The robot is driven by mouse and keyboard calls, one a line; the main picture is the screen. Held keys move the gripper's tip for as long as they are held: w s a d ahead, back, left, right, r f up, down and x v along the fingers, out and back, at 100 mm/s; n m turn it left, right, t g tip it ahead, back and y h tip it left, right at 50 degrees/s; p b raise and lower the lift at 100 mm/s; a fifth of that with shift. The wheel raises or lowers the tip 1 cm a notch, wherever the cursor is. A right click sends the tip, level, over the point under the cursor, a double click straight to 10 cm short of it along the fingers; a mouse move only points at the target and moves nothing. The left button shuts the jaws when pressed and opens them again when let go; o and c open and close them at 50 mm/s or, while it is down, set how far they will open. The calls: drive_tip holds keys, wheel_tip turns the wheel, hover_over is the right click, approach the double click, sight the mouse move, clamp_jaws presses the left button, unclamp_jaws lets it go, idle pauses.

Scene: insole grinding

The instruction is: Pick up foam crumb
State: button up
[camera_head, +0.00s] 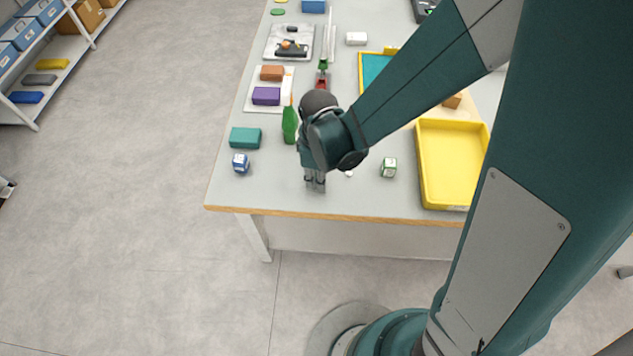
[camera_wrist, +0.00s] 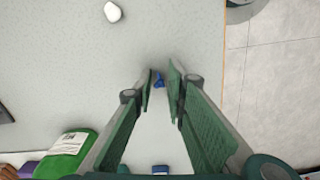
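A small, irregular blue scrap (camera_wrist: 159,80), which looks like the foam crumb, lies between the tips of my gripper (camera_wrist: 161,88) in the wrist view. The fingers are apart, with gaps showing beside the scrap. In the head view my gripper (camera_head: 315,187) points down near the table's front edge. The scrap cannot be made out there. A rounded white piece (camera_wrist: 112,12) lies farther up in the wrist view, clear of the fingers. It also shows small beside my wrist in the head view (camera_head: 349,173).
A blue-and-white cube (camera_head: 240,163) and a teal block (camera_head: 245,138) are left. A green-and-white cube (camera_head: 389,168) and a yellow tray (camera_head: 453,187) are right. The table's front edge (camera_head: 340,218) is close.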

drive_tip(key=shift+c, duration=0.9)
drive_tip(key=shift+r, duration=0.15)
wheel_tip(320, 180, up, 10)
drive_tip(key=p, duration=0.2)
drive_tip(key=shift+w, duration=0.15)
idle(0.6)
drive_tip(key=w+d+r+m+p, duration=0.1)
drive_tip(key=w+d, duration=0.2)
drive_tip(key=w, duration=0.7)
drive_tip(key=w+d+m, duration=0.1)
drive_tip(key=w+d, duration=0.1)
drive_tip(key=w, duration=0.7)
drive_tip(key=w+d+r+m+p, duration=0.1)
drive_tip(key=w+d, duration=0.2)
drive_tip(key=w, duration=0.7)
drive_tip(key=w+d+f+m, duration=0.1)
drive_tip(key=w+d+m, duration=0.2)
drive_tip(key=w+d, duration=1.7)
drive_tip(key=shift+w+m+p, duration=0.3)
drive_tip(key=shift+w+m, duration=0.1)
drive_tip(key=shift+w, duration=0.9)
